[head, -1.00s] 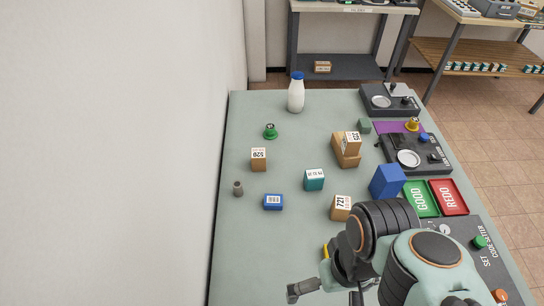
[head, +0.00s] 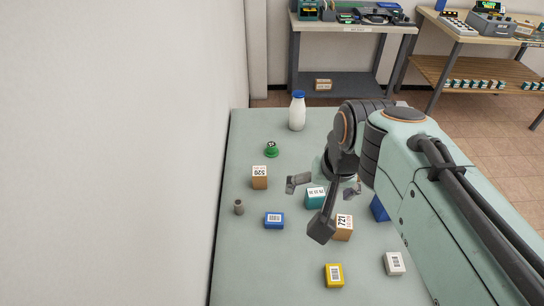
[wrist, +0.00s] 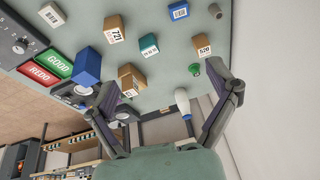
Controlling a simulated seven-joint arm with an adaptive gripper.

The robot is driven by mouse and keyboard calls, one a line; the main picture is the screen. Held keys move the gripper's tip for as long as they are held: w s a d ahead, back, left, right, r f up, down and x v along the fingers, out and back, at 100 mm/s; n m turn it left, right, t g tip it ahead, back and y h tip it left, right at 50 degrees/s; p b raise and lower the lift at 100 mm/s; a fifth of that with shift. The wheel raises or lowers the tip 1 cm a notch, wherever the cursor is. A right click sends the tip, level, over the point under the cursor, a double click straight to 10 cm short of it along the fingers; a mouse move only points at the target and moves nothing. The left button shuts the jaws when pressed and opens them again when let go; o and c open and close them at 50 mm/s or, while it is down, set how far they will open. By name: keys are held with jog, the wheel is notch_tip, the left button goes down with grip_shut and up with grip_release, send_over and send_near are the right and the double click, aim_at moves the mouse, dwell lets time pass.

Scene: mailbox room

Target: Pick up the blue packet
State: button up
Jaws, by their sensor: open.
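The blue packet (head: 274,220) is a small, flat blue box with a white barcode label. It lies on the grey-green table (head: 250,285), left of the middle in the head view. It also shows at the top edge of the wrist view (wrist: 178,11). My gripper (head: 325,188) is open and empty above the table, beyond and to the right of the packet and apart from it. Its two spread fingers show in the wrist view (wrist: 171,90).
A teal box (head: 315,198) and a brown box marked 721 (head: 343,228) stand right of the packet. A brown box (head: 260,178), grey cylinder (head: 238,207), green item (head: 271,150) and bottle (head: 297,112) stand nearby. Yellow (head: 334,275) and white (head: 395,263) packets lie nearer. A wall borders the left.

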jog(key=w+a+f, duration=0.2)
jog(key=w+f, duration=0.1)
jog(key=w, duration=0.7)
jog(key=g, duration=0.4)
send_over(274, 218)
jog(key=shift+h, duration=0.3)
notch_tip(274, 218, down, 22)
jog(key=shift+f, duration=0.1)
notch_tip(274, 218, down, 5)
jog(key=shift+r, duration=0.15)
jog(key=shift+f, duration=0.5)
jog(key=c, duration=1.3)
